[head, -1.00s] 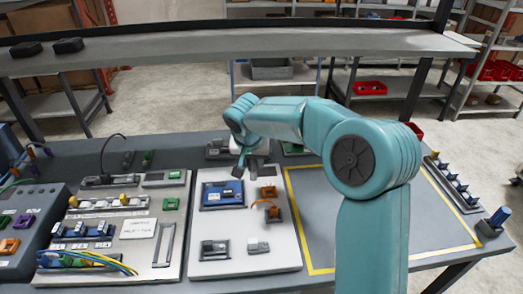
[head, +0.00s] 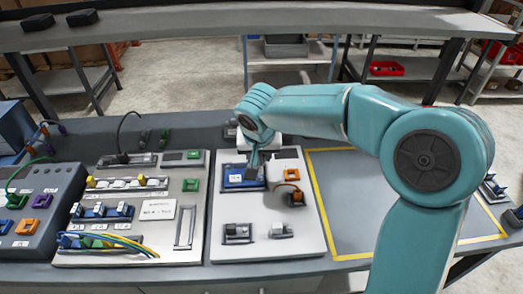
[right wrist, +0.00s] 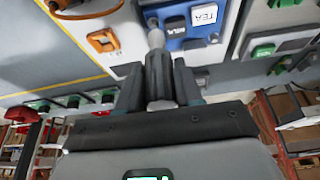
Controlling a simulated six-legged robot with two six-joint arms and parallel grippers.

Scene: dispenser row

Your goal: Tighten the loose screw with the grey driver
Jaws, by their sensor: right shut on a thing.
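My right gripper (right wrist: 158,85) is shut on the grey driver (right wrist: 160,78), whose shaft points away from the fingers. In the right wrist view, the driver's tip meets the near edge of the blue module (right wrist: 190,22); I cannot tell whether it touches. In the head view, my right gripper (head: 258,162) is over the right side of the blue module (head: 232,182) on the white panel (head: 262,211). The loose screw cannot be made out; the driver and gripper cover that spot. My left gripper is out of view.
An orange block (head: 292,174) and a part with an orange wire (head: 295,199) sit right of the module. Two grey parts (head: 237,233) are at the panel's front. The yellow-outlined mat (head: 350,205) to the right looks clear where visible.

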